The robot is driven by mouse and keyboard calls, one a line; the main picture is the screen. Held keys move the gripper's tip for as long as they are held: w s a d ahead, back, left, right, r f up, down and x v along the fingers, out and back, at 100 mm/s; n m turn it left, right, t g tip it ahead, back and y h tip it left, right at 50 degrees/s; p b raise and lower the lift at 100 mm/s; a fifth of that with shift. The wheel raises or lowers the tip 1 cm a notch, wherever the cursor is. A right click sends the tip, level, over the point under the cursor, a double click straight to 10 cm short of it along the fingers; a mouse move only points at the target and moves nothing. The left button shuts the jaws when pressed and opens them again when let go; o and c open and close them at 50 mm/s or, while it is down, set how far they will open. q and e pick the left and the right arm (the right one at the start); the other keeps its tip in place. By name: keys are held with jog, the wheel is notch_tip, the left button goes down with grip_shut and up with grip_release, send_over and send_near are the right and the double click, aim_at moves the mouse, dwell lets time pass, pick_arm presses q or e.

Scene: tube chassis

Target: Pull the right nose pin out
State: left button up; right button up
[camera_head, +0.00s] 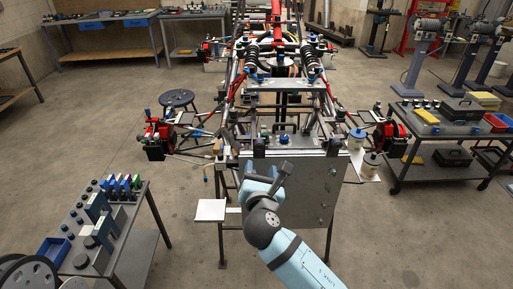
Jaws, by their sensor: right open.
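The tube chassis (236,92) stands ahead with its front end toward me, closed by a grey metal panel (316,190). Dark fittings sit along the panel's top edge, one at the left (259,148) and one at the right (334,147). The right nose pin is too small to tell apart from these fittings. My right gripper (283,172), on the light blue arm, is open in front of the panel, left of its middle and below the right fitting. It holds nothing that I can see. My left gripper is not in view.
A small white plate (210,210) juts out left of the panel. A cart with tools and a blue bin (52,252) stands at the lower left. A tool cart (455,128) stands at the right. Red wheel hubs (388,137) stick out from the chassis. Open floor lies between.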

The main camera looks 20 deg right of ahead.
aim_at(259, 148)
jog(key=x, duration=0.9)
jog(key=shift+w+a+f+p, duration=0.1)
jog(key=shift+f+p, duration=0.05)
jog(key=shift+p, duration=0.2)
